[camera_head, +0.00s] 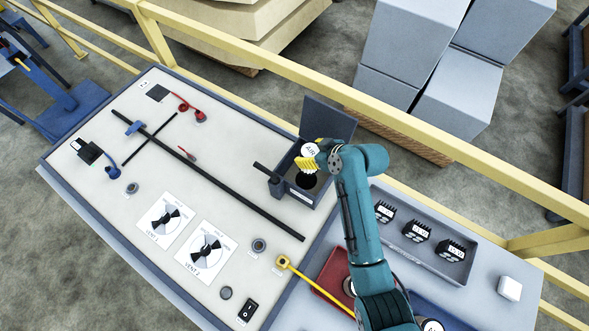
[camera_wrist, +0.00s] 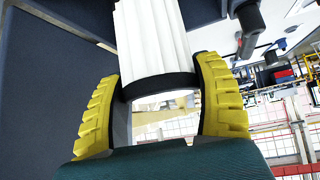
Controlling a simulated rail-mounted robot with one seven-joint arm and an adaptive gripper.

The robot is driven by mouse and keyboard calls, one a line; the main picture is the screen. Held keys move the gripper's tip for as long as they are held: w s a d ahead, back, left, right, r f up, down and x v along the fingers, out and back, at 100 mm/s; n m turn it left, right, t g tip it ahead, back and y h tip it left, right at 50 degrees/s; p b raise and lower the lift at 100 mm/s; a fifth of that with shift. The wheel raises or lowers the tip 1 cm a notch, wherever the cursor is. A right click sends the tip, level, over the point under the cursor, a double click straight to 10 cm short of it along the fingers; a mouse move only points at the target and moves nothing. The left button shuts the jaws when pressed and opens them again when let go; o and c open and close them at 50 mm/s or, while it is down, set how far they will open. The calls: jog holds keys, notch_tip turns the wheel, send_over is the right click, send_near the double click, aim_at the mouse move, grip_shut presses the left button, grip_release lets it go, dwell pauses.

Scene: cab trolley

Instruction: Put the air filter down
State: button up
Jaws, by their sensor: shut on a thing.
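The air filter is a white pleated cylinder with a dark end ring, large in the wrist view (camera_wrist: 152,38). In the head view its white face marked "AIR" (camera_head: 310,150) shows above an open dark box (camera_head: 318,199). My gripper (camera_head: 308,162) is at the box and shut on the filter. In the wrist view its yellow ribbed fingers (camera_wrist: 160,95) sit on either side of the dark ring. The filter is over the box, with a round dark hole (camera_head: 306,180) visible below it. I cannot tell whether the filter touches the box.
The box's raised lid (camera_head: 327,119) stands behind the filter. A dark handle (camera_head: 267,171) is at the box's left. A grey tray (camera_head: 462,262) with black blocks, a red tray (camera_head: 331,277) and a yellow rail (camera_head: 400,125) are close by. The white panel (camera_head: 100,205) holds switches and dials.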

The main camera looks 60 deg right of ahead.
jog(key=shift+w+f, duration=0.3)
jog(key=shift+f, duration=0.4)
notch_tip(320, 180, down, 10)
jog(key=shift+r+b, duration=0.2)
jog(key=shift+b, duration=0.45)
jog(key=shift+f, duration=0.2)
jog(key=o, duration=1.3)
jog(key=shift+c, duration=0.2)
